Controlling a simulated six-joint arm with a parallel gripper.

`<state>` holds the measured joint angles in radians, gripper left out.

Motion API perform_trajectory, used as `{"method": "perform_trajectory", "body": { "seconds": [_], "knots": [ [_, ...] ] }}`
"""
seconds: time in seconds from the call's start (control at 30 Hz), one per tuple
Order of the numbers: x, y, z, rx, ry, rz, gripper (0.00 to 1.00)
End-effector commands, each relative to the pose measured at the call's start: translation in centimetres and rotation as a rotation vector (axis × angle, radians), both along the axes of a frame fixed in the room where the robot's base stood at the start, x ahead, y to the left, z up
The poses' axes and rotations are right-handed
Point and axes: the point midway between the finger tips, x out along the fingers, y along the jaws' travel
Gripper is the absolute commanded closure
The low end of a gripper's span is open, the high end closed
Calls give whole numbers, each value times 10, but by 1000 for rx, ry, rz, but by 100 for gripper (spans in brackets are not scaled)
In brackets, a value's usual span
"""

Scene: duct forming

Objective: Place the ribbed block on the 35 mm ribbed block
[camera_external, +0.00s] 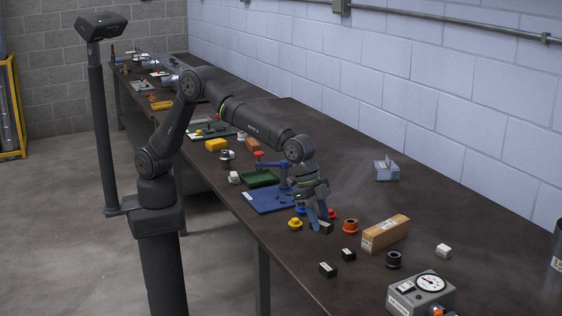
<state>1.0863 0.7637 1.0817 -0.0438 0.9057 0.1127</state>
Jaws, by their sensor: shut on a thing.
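My gripper (317,214) is low over the middle of the bench with its blue fingers pointing down. It is shut on a small dark block (326,227) with a pale label, partly hidden by the fingers. I cannot tell whether the block touches the bench. Two similar dark blocks stand nearer the front edge, one dark block with a white label (328,270) and one smaller dark block (348,255). Ribs and sizes are too small to make out, so I cannot tell which is the 35 mm ribbed block.
Near my gripper are a yellow flanged part (295,223), an orange ring part (350,226) and a long cardboard box (385,233). A black round part (394,259), a white block (443,251) and a gauge box (420,293) stand to the right. A blue tray (262,201) lies left.

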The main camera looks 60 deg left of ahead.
Motion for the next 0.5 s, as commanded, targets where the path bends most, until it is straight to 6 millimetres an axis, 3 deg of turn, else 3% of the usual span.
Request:
{"method": "perform_trajectory", "body": {
  "seconds": [0.5],
  "knots": [
    [102, 9, -60, -1, -1, 4, 100]
  ]
}}
